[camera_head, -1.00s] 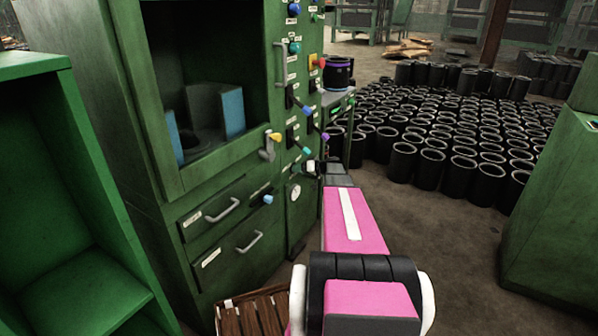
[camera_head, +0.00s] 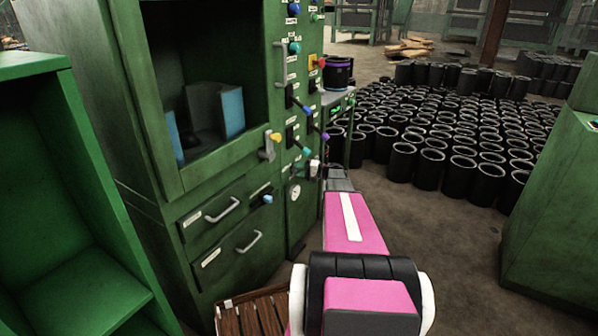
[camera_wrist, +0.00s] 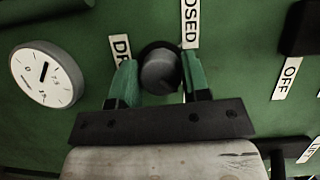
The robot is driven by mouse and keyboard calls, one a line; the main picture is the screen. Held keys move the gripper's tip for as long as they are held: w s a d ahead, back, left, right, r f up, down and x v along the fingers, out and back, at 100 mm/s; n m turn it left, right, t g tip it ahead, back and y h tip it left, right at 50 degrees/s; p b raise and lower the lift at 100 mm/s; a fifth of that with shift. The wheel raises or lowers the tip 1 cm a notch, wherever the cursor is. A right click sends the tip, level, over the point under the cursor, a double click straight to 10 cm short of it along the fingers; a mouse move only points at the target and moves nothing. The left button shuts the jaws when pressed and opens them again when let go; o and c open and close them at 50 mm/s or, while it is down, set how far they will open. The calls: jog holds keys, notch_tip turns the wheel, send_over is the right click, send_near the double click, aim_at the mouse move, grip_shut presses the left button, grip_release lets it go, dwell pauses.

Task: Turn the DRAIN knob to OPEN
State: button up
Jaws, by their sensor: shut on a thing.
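The DRAIN knob (camera_wrist: 160,72) is a round dark grey knob on the green panel in the wrist view. A partly covered label starting "DR" (camera_wrist: 119,50) is at its left, and a label ending "OSED" (camera_wrist: 191,22) is above right. My gripper (camera_wrist: 160,80) has one green finger on each side of the knob and is shut on it. Which way the knob points is hard to read. In the head view my pink arm reaches to the lower right edge of the panel, where the fingers are hard to make out.
A white dial gauge (camera_wrist: 46,74) is left of the knob, and an OFF label (camera_wrist: 287,78) is to the right. In the head view, several coloured levers and knobs line the panel above. Many black sleeves (camera_head: 430,160) stand on the floor behind. A green cabinet (camera_head: 555,210) stands right.

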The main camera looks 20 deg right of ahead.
jog(key=shift+m, duration=0.5)
jog(key=o, duration=0.9)
jog(key=v, duration=1)
jog(key=shift+s+d+f, duration=0.1)
jog(key=shift+s+d, duration=0.05)
jog(key=shift+d, duration=0.25)
